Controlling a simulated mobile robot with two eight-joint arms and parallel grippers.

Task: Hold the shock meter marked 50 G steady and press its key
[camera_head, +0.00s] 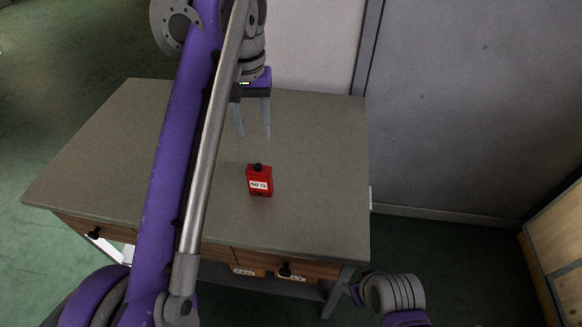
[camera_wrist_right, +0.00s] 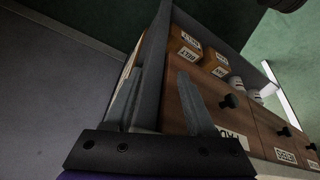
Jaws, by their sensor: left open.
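The red shock meter (camera_head: 259,185) stands upright on the grey tabletop, near the front edge. Its white label reads 50 G, and a dark key (camera_head: 258,166) sits on its top. My left gripper (camera_head: 253,137) is open and empty, fingers pointing down, above and behind the meter and apart from it. My right gripper (camera_wrist_right: 160,72) is open in the right wrist view, with nothing between its fingers. It faces the table's drawer fronts, and the meter does not show there. In the head view my right wrist is low, off the table's front right corner.
The table (camera_head: 310,140) is otherwise bare. Drawers with dark knobs (camera_wrist_right: 228,101) line its front, with labelled boxes (camera_wrist_right: 186,50) and white containers beside them. A grey wall (camera_head: 470,100) stands to the right, and a wooden cabinet (camera_head: 560,240) at the far right.

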